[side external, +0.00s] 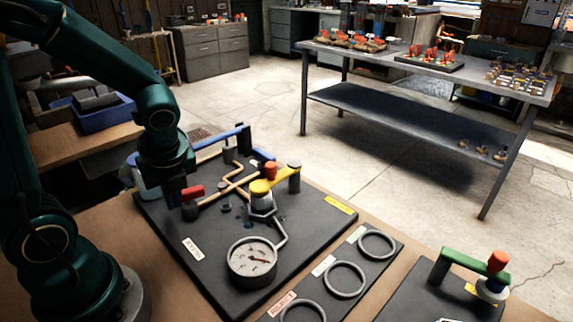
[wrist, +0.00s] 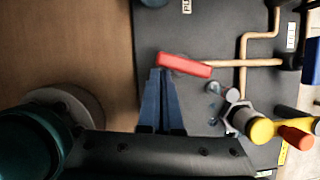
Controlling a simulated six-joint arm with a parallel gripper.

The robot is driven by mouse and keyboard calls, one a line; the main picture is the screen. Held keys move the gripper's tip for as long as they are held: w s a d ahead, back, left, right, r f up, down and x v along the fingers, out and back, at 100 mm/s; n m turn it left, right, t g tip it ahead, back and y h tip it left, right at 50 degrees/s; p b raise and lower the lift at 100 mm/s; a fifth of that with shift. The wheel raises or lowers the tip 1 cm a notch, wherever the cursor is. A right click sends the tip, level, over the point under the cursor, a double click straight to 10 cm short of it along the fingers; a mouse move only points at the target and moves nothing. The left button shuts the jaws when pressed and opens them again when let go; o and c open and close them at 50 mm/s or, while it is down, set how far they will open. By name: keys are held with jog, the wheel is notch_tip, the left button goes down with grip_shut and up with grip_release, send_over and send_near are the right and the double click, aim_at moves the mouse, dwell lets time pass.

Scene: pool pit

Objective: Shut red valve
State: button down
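The red valve handle (side external: 193,190) sits on a dark board, at the left end of a tan pipe. In the wrist view the red handle (wrist: 185,66) is a bar lying nearly crosswise, its left end slightly higher. My gripper (side external: 178,200) is low over the board, just left of the handle. In the wrist view its two dark blue fingers (wrist: 160,72) are together, with nothing seen between them. Their tips are at the handle's left end, on its lower side in the picture. I cannot tell whether they touch it.
On the same board (side external: 185,262) are a yellow handle (side external: 262,187), an orange knob (side external: 270,171), a blue handle (side external: 222,137) and a round gauge (side external: 252,261). Grey rings (side external: 345,279) and a green handle (side external: 474,264) lie to the right.

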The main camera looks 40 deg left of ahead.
jog(key=shift+s+a, duration=0.25)
jog(key=shift+a, duration=1.3)
jog(key=shift+w+a+m+t, duration=0.1)
jog(key=shift+a+m+t, duration=0.2)
jog(key=shift+m, duration=0.4)
jog(key=shift+w+d, duration=0.1)
jog(key=shift+w, duration=0.1)
jog(key=shift+w+d, duration=0.35)
jog(key=shift+w, duration=0.3)
